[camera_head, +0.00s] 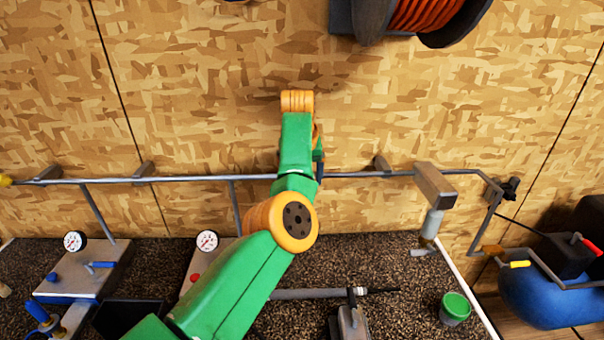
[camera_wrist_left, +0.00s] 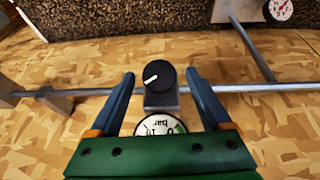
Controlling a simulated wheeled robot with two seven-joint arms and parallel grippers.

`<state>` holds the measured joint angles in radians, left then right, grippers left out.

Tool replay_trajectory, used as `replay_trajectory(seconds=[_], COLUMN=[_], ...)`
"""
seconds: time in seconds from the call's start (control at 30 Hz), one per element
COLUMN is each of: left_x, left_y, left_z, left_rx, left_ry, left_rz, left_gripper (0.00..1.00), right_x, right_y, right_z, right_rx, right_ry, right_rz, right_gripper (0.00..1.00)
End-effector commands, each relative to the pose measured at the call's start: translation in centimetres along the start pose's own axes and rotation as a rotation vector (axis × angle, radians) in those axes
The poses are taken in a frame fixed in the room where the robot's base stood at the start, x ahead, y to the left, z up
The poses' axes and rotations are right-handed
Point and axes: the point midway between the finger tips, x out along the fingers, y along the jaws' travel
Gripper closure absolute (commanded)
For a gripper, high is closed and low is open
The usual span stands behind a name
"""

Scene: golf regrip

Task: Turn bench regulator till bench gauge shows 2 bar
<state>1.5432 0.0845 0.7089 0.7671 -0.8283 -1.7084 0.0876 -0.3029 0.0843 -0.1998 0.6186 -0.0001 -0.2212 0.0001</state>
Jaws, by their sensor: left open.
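In the left wrist view a round black regulator knob (camera_wrist_left: 158,77) with a white pointer mark stands on a grey body on the wall pipe. My left gripper (camera_wrist_left: 160,80) is open, with one dark finger on each side of the knob and gaps visible between. A white gauge (camera_wrist_left: 158,126) marked "bar", with a green band, lies just below the knob in that picture. It appears upside down and is partly covered by my gripper body, so I cannot read its needle. In the head view my green arm hides the knob and this gauge. My right gripper is not in view.
A grey pipe (camera_head: 110,181) runs along the wooden wall. Two other gauges, left (camera_head: 75,241) and middle (camera_head: 207,240), stand on the dark bench. A green-lidded pot (camera_head: 455,307) is at right, and an orange hose reel (camera_head: 420,12) hangs above.

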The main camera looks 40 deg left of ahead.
Motion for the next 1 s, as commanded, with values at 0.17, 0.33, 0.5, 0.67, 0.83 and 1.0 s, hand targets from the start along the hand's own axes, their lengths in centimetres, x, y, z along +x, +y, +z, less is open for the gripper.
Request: replay_trajectory(seconds=[0.17,0.33,0.5,0.67,0.83,1.0], left_x=[0.1,0.1,0.0,0.6,0.7,0.1], left_y=[0.0,0.0,0.0,-0.4,-0.7,-0.7], left_z=[0.0,0.0,0.0,0.2,0.3,0.1], left_rx=[0.0,0.0,-0.001,-0.119,-0.321,-0.38], left_ry=[0.0,0.0,0.0,0.007,0.013,0.013], left_rz=[0.0,0.0,0.001,0.097,0.276,0.33], left_gripper=[0.18,0.64,1.0,1.0,1.0,1.0], right_x=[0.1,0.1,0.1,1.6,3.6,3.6], right_y=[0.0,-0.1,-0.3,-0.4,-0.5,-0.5], right_z=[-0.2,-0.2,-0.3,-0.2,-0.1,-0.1], right_rx=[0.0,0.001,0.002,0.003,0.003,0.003], right_ry=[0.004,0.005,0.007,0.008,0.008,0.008], right_rz=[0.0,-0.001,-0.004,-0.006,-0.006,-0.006], right_gripper=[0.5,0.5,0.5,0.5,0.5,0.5])
